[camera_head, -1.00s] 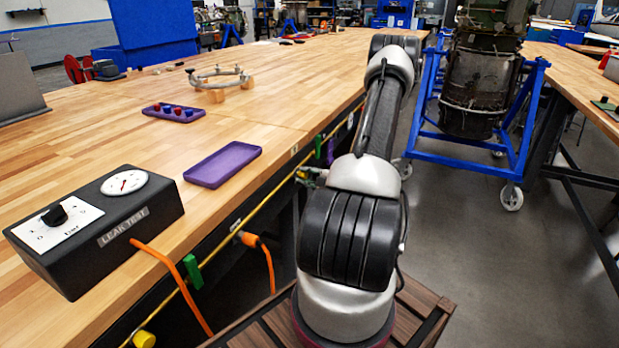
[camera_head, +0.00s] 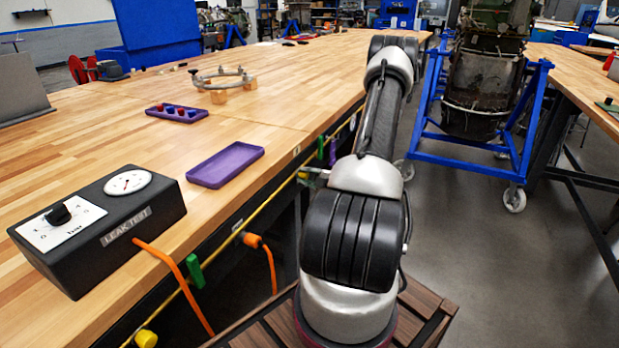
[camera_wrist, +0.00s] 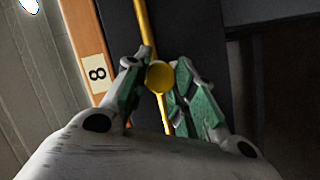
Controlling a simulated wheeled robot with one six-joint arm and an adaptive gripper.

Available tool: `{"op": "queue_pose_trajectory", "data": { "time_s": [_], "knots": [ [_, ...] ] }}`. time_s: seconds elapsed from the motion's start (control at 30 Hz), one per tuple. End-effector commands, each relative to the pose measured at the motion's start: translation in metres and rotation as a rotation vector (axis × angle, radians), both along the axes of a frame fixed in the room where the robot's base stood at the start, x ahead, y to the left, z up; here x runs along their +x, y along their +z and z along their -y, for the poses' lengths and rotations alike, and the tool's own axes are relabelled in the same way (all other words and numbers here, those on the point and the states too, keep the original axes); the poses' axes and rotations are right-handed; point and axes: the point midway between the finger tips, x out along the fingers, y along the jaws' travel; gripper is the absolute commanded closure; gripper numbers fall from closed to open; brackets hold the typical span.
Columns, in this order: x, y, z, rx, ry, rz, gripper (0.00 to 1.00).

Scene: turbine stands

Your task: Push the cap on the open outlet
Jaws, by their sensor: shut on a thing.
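My gripper (camera_wrist: 158,88) is shut on a round yellow cap (camera_wrist: 160,77), with the green-padded fingers on either side of it. The cap lies in front of the yellow pipe (camera_wrist: 145,22) that runs along the bench side. The outlet behind the cap is hidden, so I cannot tell whether the cap touches it or is seated. In the head view my gripper (camera_head: 311,178) is small, beside the bench's edge and partly hidden by my arm.
The leak test box (camera_head: 100,225) stands on the bench near its edge. An empty purple tray (camera_head: 226,166) and a purple tray with small caps (camera_head: 177,112) lie beyond. Green handles (camera_head: 194,271) and an orange hose (camera_head: 180,283) stick out along the bench side. A blue stand (camera_head: 470,152) is at right.

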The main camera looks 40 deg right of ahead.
Motion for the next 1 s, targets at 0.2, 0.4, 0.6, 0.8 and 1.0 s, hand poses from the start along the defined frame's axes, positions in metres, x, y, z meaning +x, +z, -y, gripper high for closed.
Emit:
{"op": "queue_pose_trajectory", "data": {
  "time_s": [0.2,0.4,0.6,0.8,1.0],
  "knots": [
    [0.0035,0.0025,-0.0018,-0.003,0.007,0.008,1.0],
    [0.0026,0.0021,-0.0013,-0.003,0.005,0.007,0.5],
    [0.0017,0.0014,-0.001,-0.002,0.004,0.004,0.46],
    [0.0013,0.0012,-0.0008,-0.001,0.003,0.004,0.43],
    [-0.002,0.0017,-0.0002,-0.002,0.002,0.003,0.43]
  ]
}}
